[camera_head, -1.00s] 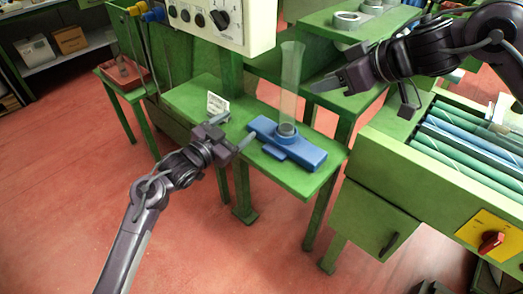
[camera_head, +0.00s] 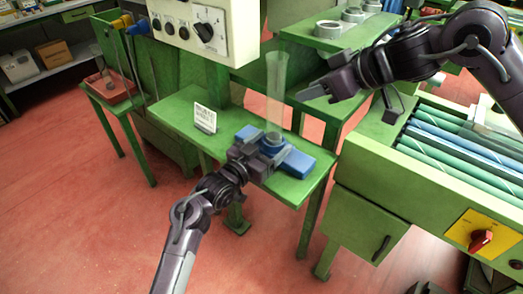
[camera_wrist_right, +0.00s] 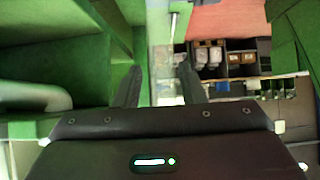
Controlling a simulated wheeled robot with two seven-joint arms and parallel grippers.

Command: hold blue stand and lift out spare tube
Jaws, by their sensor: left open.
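The blue stand (camera_head: 301,163) lies on the small green table. A clear, upright tube (camera_head: 275,90) rises from the stand's round socket. My left gripper (camera_head: 262,156) is at the stand's front left side, over its near part, and hides some of it. Its jaws are open; I cannot tell whether they touch the stand. My right gripper (camera_head: 310,94) is to the right of the tube's middle, apart from it.
A small white sign (camera_head: 205,118) stands on the green table (camera_head: 180,108) left of the stand. A control box (camera_head: 205,30) hangs above. A green machine with tube rows (camera_head: 460,150) is at the right. A higher green shelf (camera_head: 330,42) with grey rings is behind.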

